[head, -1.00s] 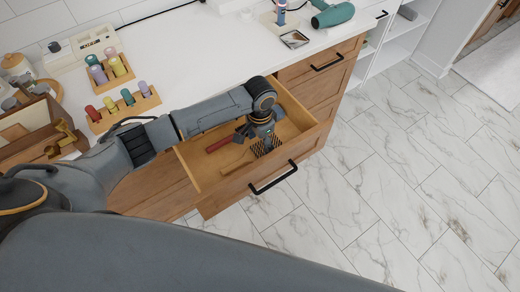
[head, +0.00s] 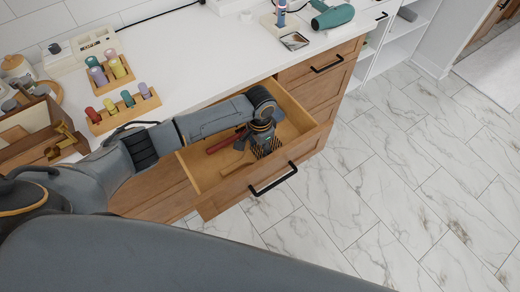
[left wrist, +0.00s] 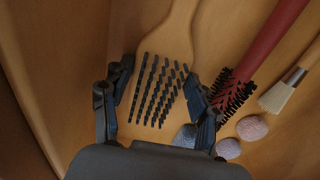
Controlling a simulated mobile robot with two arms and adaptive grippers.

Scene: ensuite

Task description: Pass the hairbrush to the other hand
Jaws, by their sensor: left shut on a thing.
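The hairbrush is a wooden paddle brush with black bristles (left wrist: 160,85). It lies bristles up in the open drawer, and its bristles and wooden handle also show in the head view (head: 267,150). My left gripper (left wrist: 157,100) reaches down into the drawer, with one finger on each side of the brush head, shut on it. In the head view the left gripper (head: 260,138) and its wrist hide part of the brush. My right gripper is not in view.
In the open drawer (head: 310,135), a red round brush (left wrist: 262,50), a pale-bristled brush (left wrist: 283,90) and several pebble-like things (left wrist: 252,127) lie close beside the hairbrush. The white counter (head: 215,50) holds bottle racks, a wooden box and a teal hairdryer (head: 333,16). The floor at right is clear.

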